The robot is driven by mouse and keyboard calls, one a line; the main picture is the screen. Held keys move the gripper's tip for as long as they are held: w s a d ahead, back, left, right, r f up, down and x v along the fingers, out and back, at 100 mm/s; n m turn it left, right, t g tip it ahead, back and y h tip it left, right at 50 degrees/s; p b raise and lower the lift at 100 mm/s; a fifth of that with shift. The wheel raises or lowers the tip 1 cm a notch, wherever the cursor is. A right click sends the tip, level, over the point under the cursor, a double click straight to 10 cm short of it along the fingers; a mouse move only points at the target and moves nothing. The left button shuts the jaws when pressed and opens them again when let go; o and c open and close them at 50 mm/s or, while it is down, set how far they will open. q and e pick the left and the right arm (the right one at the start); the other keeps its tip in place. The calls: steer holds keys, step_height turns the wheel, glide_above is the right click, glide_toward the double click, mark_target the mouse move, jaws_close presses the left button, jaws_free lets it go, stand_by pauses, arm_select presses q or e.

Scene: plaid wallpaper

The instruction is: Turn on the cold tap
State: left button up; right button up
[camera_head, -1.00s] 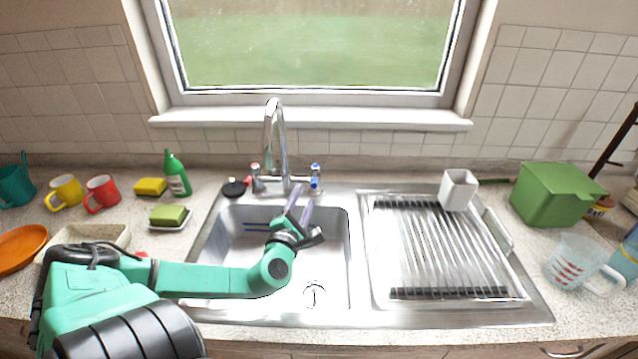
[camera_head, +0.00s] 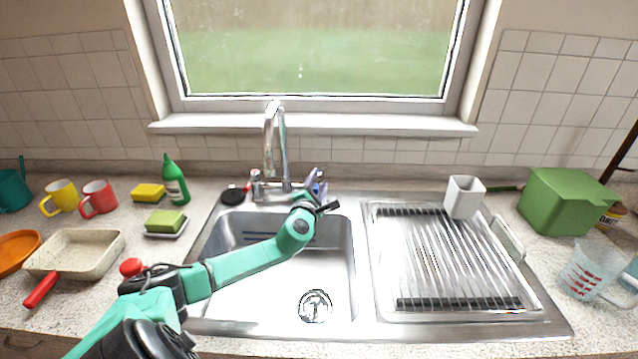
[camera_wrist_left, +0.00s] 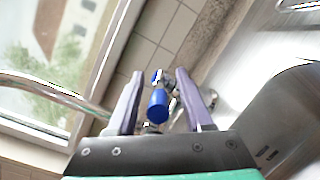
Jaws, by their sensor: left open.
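The cold tap has a blue-marked handle and stands at the right of the mixer base. In the left wrist view the blue handle (camera_wrist_left: 158,104) sits between the two purple fingers. My left gripper (camera_head: 317,178) is open at the tap, its fingers one on each side of the handle; it also shows in the left wrist view (camera_wrist_left: 157,95). In the head view the fingers partly hide the handle (camera_head: 319,188). Contact cannot be told. The red-marked hot tap (camera_head: 256,181) stands at the left of the chrome spout (camera_head: 272,140). My right gripper is out of view.
The sink basin (camera_head: 340,280) lies below my left forearm. The ribbed drainer (camera_head: 440,260) with a white cup (camera_head: 463,197) is to the right. A green bottle (camera_head: 175,180), sponges and mugs stand at the left. The window sill (camera_head: 380,124) is behind the taps.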

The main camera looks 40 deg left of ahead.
arm_select(q)
steer(key=shift+w, duration=0.2)
jaws_close()
stand_by(1.3)
